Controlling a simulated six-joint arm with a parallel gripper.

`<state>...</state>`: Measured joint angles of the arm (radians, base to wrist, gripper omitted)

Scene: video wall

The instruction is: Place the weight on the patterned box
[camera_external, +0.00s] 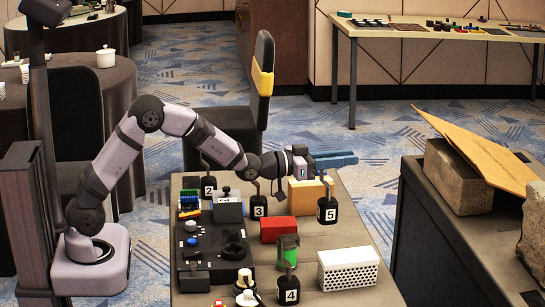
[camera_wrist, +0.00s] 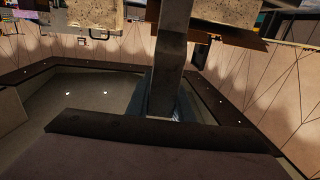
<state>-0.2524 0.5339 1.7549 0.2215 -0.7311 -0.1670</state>
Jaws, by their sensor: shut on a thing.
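The patterned box (camera_external: 348,268) is white with dark perforations and stands on the near right of the table. My gripper (camera_external: 338,160) has blue fingers reaching right, above the table's far right part. It is shut on the black weight marked 5 (camera_external: 327,211), whose thin hook rises to just under the fingers. The weight is upright, behind and slightly left of the patterned box, apart from it. I cannot tell whether its base touches the table.
Black weights marked 2 (camera_external: 209,186), 3 (camera_external: 259,208) and 4 (camera_external: 289,291) stand on the table. A red block (camera_external: 278,230), a green jar (camera_external: 288,250) and a wooden block (camera_external: 305,198) lie near the path. Clutter fills the left side.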

